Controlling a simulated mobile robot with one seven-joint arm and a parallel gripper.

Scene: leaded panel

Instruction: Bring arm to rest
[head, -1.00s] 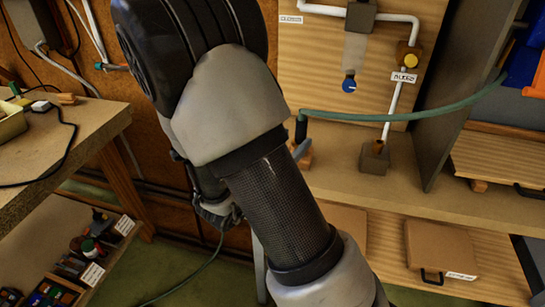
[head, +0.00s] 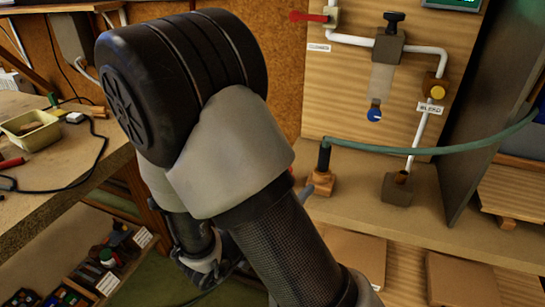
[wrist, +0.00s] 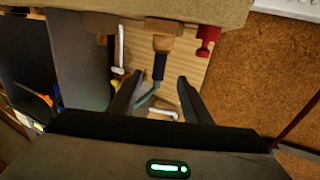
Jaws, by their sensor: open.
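My gripper (wrist: 158,82) is open in the wrist view, its two dark fingers apart with nothing held between them. Beyond and between the fingers, a black hose end (wrist: 160,66) sits at a wooden holder (wrist: 162,28). In the head view my arm (head: 235,150) is bent, with its large black joint high in front of the camera. The arm's far part (head: 190,235) hangs down behind the forearm, and the gripper's fingers are hidden or cannot be made out there. The black hose end (head: 324,157) stands upright in its wooden holder (head: 320,183).
A workbench (head: 60,185) with a tray (head: 30,130) and a cable is at left. A pipe panel (head: 340,90) has a red lever (head: 310,16) and white pipes. A green hose (head: 430,150) runs right past a grey divider (head: 490,110). Boxes (head: 460,280) lie below the shelf.

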